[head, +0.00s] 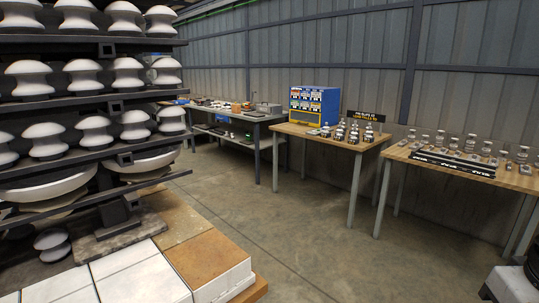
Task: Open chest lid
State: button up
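I see no chest that I can make out for certain, and no lid. A blue box-shaped cabinet (314,106) with rows of coloured labels or bins on its front stands on the middle wooden table; I cannot tell whether it is the chest. A pale-topped dark object (513,282) is cut off at the bottom right corner, and I cannot tell what it is. My gripper is not in view.
A dark rack (110,96) of white insulators fills the left. Pale and brown blocks (208,262) lie in front of it. The middle table (335,137), the right table (470,172) and a workbench (240,118) line the corrugated wall. The concrete floor (290,225) between is clear.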

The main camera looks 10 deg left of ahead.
aim_at(265, 107)
jog(key=i, duration=5.1)
jog(key=u, duration=1.45)
jog(key=i, duration=2.3)
jog(key=z, duration=1.25)
jog(key=k, duration=0.45)
jog(key=z, duration=0.05)
